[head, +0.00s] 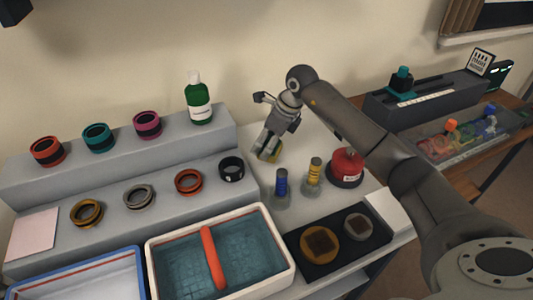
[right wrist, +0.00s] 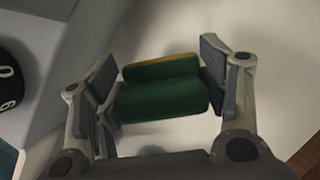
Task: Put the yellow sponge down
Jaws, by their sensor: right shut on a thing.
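The yellow sponge (head: 274,154) shows in the head view as a small yellow and green patch at my right fingertips. In the right wrist view the sponge (right wrist: 165,92) is mostly green with a thin yellow edge. It lies between the two finger pads of my right gripper (head: 268,153), which is shut on it. The gripper points down over the pale worktop (head: 306,143), behind the small bottles. I cannot tell whether the sponge touches the worktop. The fingers hide part of it. My left gripper is not in view.
A black ring (head: 231,168) on the grey stepped stand (head: 120,160) is just left of the gripper. A blue-banded bottle (head: 281,190), a yellow-banded bottle (head: 313,177) and a red jar (head: 346,166) stand in front and right. A green bottle (head: 199,100) stands behind left.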

